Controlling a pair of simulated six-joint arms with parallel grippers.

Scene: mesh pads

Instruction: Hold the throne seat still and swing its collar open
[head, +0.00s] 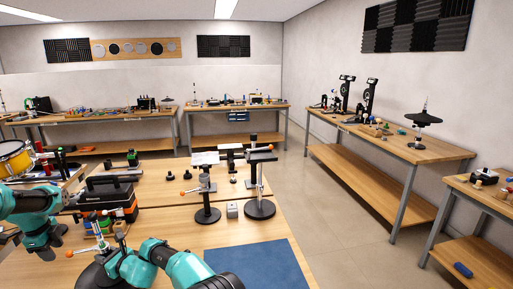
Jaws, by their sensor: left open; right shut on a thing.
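The throne seat (92,276) looks like a dark round shape at the bottom left, partly cut off by the frame edge. A short upright post rises by it, and the collar's lever ends in an orange ball (69,254) to its left. My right gripper (112,257) is shut on the throne seat near the post; its arm hides part of the seat. My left gripper (45,253) is open, left of the orange ball and apart from it. The collar itself is too small to make out clearly.
A blue mat (258,265) lies at the front. A black toolbox (108,193) and a yellow drum (14,160) crowd the left.

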